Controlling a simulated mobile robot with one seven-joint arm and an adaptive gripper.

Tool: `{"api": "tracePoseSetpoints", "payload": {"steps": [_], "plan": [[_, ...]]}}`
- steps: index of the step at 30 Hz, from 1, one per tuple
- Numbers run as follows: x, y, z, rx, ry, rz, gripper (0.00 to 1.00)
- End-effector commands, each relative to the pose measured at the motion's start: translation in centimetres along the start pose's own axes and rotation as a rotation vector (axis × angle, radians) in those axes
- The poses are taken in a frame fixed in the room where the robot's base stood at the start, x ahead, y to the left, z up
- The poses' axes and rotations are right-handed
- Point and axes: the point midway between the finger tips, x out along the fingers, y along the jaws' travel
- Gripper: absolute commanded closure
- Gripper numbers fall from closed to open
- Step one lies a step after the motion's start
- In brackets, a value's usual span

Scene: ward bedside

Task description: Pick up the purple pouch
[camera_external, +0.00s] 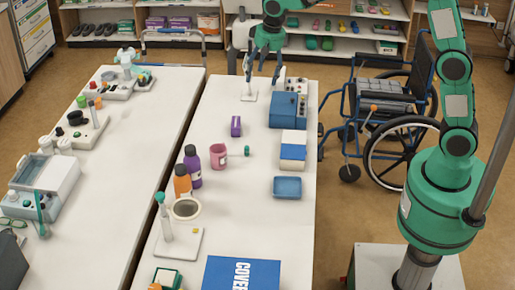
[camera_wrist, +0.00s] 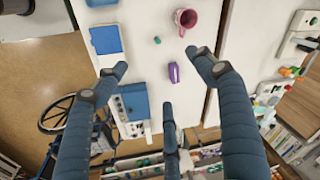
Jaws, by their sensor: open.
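The purple pouch (camera_external: 236,126) is small and stands on the right-hand white table, left of the blue box. In the wrist view the purple pouch (camera_wrist: 173,72) shows between the spread fingers, well below them on the table. My gripper (camera_external: 262,74) hangs above the far part of that table, beyond the pouch and apart from it. Its fingers are spread and hold nothing; the wrist view also shows the open gripper (camera_wrist: 160,84).
A pink mug (camera_external: 218,156), a small green item (camera_external: 247,151) and purple (camera_external: 192,167) and orange (camera_external: 182,184) bottles stand nearer. A blue box (camera_external: 284,110), a blue-and-white box (camera_external: 292,151) and a blue tray (camera_external: 287,188) line the right side. A wheelchair (camera_external: 385,110) stands beside the table.

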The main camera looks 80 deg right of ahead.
Motion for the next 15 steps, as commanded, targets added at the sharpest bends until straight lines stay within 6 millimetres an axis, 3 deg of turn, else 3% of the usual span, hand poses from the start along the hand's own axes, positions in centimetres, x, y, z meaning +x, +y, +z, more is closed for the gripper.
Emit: {"api": "tracePoseSetpoints", "payload": {"steps": [3,15], "plan": [[1.9,-0.2,-2.7,0.056,-0.016,0.016,0.3],[9.5,0.4,-10.3,0.245,-0.058,0.065,0.3]]}}
